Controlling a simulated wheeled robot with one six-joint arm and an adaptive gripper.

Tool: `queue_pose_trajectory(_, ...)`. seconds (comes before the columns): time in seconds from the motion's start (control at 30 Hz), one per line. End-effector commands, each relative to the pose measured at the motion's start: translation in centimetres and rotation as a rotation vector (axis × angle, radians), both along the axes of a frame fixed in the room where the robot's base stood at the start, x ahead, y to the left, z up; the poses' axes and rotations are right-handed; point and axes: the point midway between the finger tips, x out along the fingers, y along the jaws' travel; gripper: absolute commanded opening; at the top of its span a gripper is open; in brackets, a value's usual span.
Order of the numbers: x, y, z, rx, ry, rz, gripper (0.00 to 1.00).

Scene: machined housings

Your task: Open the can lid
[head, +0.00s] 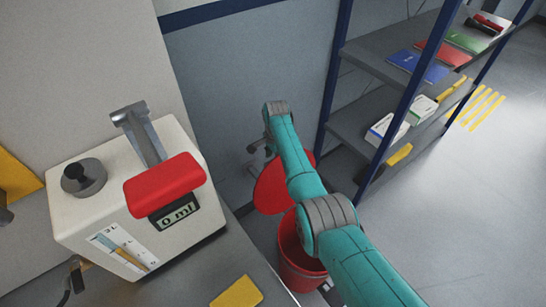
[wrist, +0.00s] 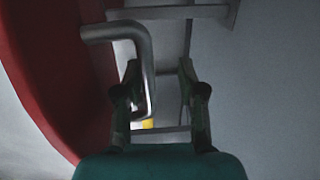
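The red can (head: 297,262) stands on the floor beside the bench, partly hidden by my arm. Its round red lid (head: 268,188) is raised and steeply tilted at the back of the can, so the can's mouth shows. In the wrist view the lid (wrist: 45,75) fills the left side, with a bent grey metal handle (wrist: 146,62) beside it. My gripper (wrist: 158,68) is open, its two fingers apart. The handle's long bar appears between the fingers in the picture, nearer the left one; contact cannot be told. In the head view my gripper (head: 258,155) is small and partly hidden.
A white machine (head: 90,210) with a red top part and a display stands on the bench at left. A shelf rack (head: 375,55) with blue posts holds books and boxes at right. A grey wall is close behind the lid. Open floor (head: 450,220) lies at right.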

Motion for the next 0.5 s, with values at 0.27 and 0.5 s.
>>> queue_pose_trajectory(0.27, 0.1, -0.1, 0.6, -0.001, -0.001, -0.001, 0.39)
queue_pose_trajectory(0.5, -0.1, -0.2, 3.9, 0.0, -0.004, -0.001, 0.39)
